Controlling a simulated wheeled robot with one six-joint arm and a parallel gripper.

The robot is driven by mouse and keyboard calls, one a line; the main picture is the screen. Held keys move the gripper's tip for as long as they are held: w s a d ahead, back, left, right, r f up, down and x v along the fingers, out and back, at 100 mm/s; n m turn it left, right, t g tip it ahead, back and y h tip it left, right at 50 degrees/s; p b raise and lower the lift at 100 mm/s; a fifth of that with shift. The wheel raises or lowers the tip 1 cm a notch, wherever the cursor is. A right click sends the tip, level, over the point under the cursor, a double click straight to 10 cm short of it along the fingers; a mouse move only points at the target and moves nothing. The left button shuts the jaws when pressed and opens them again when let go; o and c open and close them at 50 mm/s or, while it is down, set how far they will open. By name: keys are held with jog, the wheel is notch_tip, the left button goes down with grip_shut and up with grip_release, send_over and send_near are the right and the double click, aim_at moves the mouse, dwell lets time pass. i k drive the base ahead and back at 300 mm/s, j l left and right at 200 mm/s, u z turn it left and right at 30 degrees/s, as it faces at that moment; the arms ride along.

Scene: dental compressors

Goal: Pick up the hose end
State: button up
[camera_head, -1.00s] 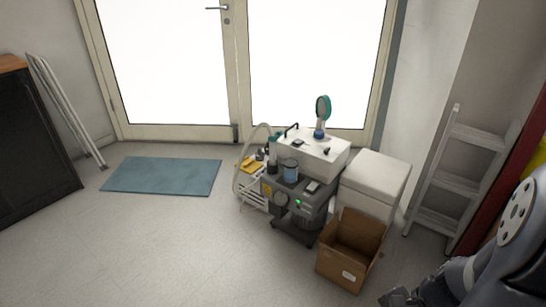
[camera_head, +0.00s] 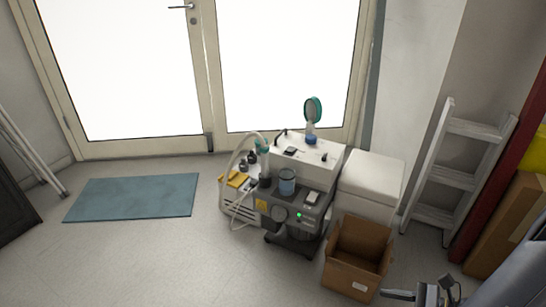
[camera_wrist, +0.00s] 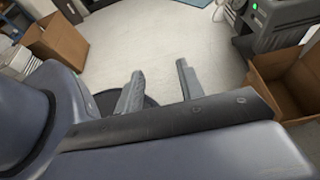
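A pale hose (camera_head: 231,163) arches over the left side of the dental compressor unit (camera_head: 290,205) in the head view and hangs down its front left. I cannot tell which point is its free end. My gripper (camera_head: 425,292) is low at the right edge of the head view, in front of the cardboard box and well apart from the hose. In the wrist view my gripper (camera_wrist: 158,82) has its two fingers spread with only floor between them. A thin pale strand (camera_wrist: 218,10) at the top of that view may be hose; it is too small to tell.
An open cardboard box (camera_head: 357,257) stands between my gripper and the unit. A white bin (camera_head: 370,185) is behind it, and a grey stepladder (camera_head: 455,170) leans at the right. A blue mat (camera_head: 135,197) lies left. The floor in front is clear.

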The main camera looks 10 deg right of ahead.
aim_at(264, 151)
jog(key=i+j, duration=1.1)
jog(key=i, duration=0.2)
jog(key=i+l, duration=0.15)
jog(key=i, duration=0.2)
jog(key=i+l, duration=0.1)
jog(key=i, duration=0.3)
